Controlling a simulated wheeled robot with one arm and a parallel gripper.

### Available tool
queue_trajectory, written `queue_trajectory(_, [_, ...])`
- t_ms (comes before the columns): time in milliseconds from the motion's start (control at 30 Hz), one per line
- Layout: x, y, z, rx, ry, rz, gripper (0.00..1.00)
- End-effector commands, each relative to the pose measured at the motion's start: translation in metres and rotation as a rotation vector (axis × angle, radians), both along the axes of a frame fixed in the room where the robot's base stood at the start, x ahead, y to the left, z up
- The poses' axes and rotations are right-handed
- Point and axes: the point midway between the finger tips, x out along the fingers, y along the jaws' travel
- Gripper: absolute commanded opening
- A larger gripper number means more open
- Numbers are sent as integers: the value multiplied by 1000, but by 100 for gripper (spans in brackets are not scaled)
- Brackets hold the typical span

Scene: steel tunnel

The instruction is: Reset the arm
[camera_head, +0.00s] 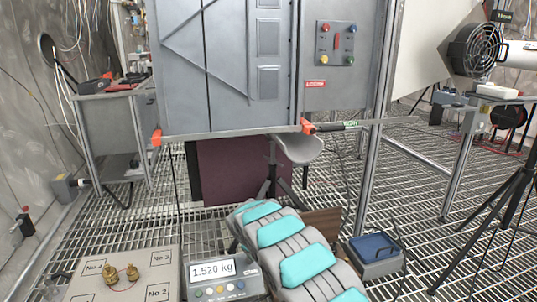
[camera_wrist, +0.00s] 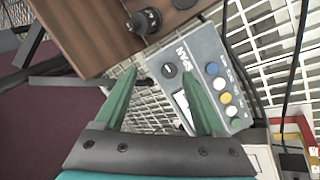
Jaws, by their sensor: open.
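My arm (camera_head: 290,246), grey with teal pads, reaches forward from the bottom of the head view. Its far end is hidden behind its own links there, so the gripper does not show in that view. In the wrist view, my gripper (camera_wrist: 158,70) shows two green fingers standing apart with nothing held between them. Beyond the fingers is a grey box marked SPAN (camera_wrist: 197,62), with a dark knob and coloured buttons; the right finger overlaps part of it.
In the head view, a scale reading 1.520 kg (camera_head: 213,271) and a plate with brass weights (camera_head: 82,278) sit left of my arm. A grey cabinet (camera_head: 228,65) stands ahead. A wooden block (camera_wrist: 92,35) is in the wrist view.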

Motion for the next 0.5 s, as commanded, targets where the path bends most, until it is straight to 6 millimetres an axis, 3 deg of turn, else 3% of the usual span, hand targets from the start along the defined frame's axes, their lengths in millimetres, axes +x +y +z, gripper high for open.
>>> queue_trajectory(33, [-5,-18,22,-6,3,-39,72])
queue_trajectory(100, [-15,-42,46,-11,13,-101,72])
queue_trajectory(267, [-47,-95,94,-12,45,-242,72])
queue_trajectory(500, [-114,-159,161,8,95,-446,72])
